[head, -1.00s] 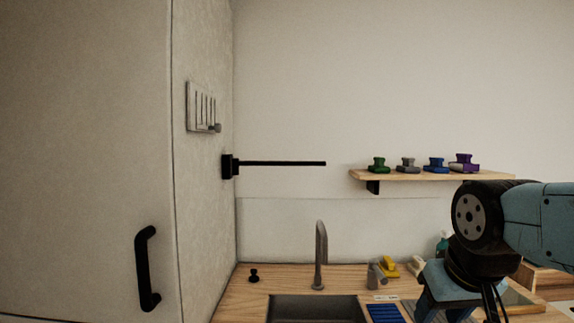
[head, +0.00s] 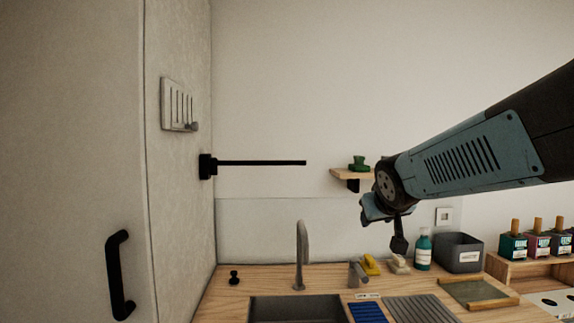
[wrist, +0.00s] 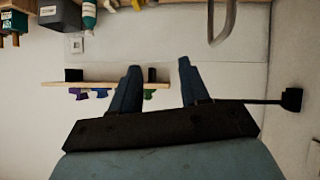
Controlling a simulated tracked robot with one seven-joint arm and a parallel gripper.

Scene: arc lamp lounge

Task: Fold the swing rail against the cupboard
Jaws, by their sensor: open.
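The swing rail (head: 262,163) is a thin black bar on a black bracket (head: 207,166) on the side of the tall pale cupboard (head: 75,130). It sticks out level to the right, away from the cupboard side. The wrist view is upside down; the rail (wrist: 265,101) and its bracket (wrist: 291,100) show there at the right, with the bar's free end hidden behind my gripper. My gripper (wrist: 157,78) is open and empty between its two blue fingers. In the head view it is right of the rail's free end and lower, apart from it.
A wall shelf (head: 345,174) with a green item (head: 359,163) is partly hidden behind my arm. Below are a tap (head: 301,255), a sink (head: 295,308), a bottle (head: 423,250) and a grey bin (head: 459,252). The wall between rail and shelf is clear.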

